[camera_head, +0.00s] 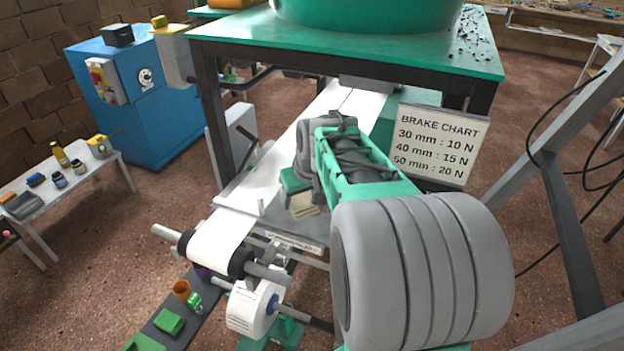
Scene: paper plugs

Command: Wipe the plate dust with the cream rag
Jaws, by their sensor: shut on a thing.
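My gripper (296,184) is near the middle of the head view, over the grey metal plate (286,231) of the paper machine. Its jaws are small and partly hidden by my wrist. A small cream piece, which looks like the cream rag (304,208), shows right below the jaws, and they are shut on it. The rag is at or just above the plate; I cannot tell whether it touches. Dust on the plate is too small to make out here. A label on the plate's front edge is unreadable.
A white paper strip (262,178) runs beside my gripper over a black roller (238,262). A paper roll (250,308) hangs below. The brake chart sign (437,146) stands right. A green-topped table (350,50) stands behind.

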